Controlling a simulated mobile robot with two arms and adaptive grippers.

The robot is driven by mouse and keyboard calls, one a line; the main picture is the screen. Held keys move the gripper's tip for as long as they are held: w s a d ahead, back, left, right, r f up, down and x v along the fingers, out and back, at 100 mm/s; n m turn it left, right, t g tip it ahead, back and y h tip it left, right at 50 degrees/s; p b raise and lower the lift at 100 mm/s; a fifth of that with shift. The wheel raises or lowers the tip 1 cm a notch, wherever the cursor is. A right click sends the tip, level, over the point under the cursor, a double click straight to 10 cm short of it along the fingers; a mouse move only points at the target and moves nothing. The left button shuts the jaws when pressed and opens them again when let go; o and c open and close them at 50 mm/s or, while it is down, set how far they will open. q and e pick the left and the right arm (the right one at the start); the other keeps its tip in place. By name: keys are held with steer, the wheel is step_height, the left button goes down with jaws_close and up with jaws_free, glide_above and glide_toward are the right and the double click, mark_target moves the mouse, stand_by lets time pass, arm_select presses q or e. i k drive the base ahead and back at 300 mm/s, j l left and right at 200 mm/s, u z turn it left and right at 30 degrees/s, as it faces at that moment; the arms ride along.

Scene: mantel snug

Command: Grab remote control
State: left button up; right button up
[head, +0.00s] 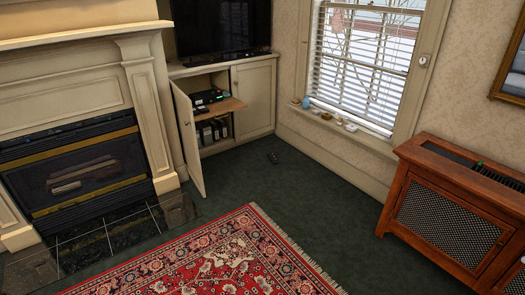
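A small dark remote control (273,158) lies on the dark green carpet, in front of the cream cabinet and left of the window wall. It looks flat on the floor, with nothing touching it. A second small dark object (201,110) lies at the front of the pull-out shelf in the open cabinet; I cannot tell what it is. Neither of my grippers shows in the head view.
The cabinet door (189,139) stands open into the room. A fireplace (77,170) is at left, a red patterned rug (217,260) in front, and a wooden cabinet (443,215) with mesh panels at right. Carpet (325,210) between rug and wooden cabinet is clear.

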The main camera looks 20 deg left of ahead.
mark_target(275, 162)
steer(key=i+j+u, duration=0.1)
steer(key=i+j, duration=0.5)
steer(key=i, duration=0.35)
steer(key=i+j+u, duration=0.15)
steer(key=i+j, duration=0.2)
steer(key=i, duration=0.15)
steer(key=i+j, duration=0.2)
steer(key=i, duration=0.3)
steer(key=i+j+u, duration=0.15)
steer(key=i, duration=0.35)
steer(key=i+j, duration=0.3)
steer(key=i, duration=0.2)
steer(key=u, duration=0.05)
